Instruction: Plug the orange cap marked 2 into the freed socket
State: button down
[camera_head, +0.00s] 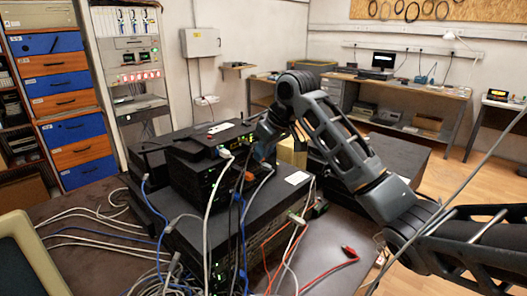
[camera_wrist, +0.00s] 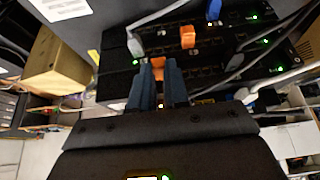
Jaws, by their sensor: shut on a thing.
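My gripper (camera_wrist: 161,78) is shut on an orange cap (camera_wrist: 158,62), which shows between the blue fingertips in the wrist view. Its marking is not readable. The cap is close to the front of a black network switch (camera_wrist: 118,84) with a row of sockets; I cannot tell whether it touches. A second orange cap (camera_wrist: 188,37) sits in the unit beside it, also seen in the head view (camera_head: 249,176). The freed socket cannot be made out; the fingers may hide it. In the head view my gripper (camera_head: 262,150) is at the stacked black units, its held cap hidden.
Grey cables (camera_head: 215,195) and a blue plug (camera_wrist: 214,10) crowd the switch fronts. A cardboard-coloured box (camera_wrist: 55,62) stands to the left in the wrist view. A red-tipped lead (camera_head: 348,251) lies on the table. Workbenches (camera_head: 400,86) stand further back.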

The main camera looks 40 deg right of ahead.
jog(key=shift+w, duration=0.3)
jog(key=c, duration=1)
grip_release()
jog(key=shift+c, duration=0.2)
jog(key=v, duration=0.7)
jog(key=shift+s+r, duration=0.15)
jog(key=shift+r, duration=0.2)
jog(key=shift+s, duration=0.1)
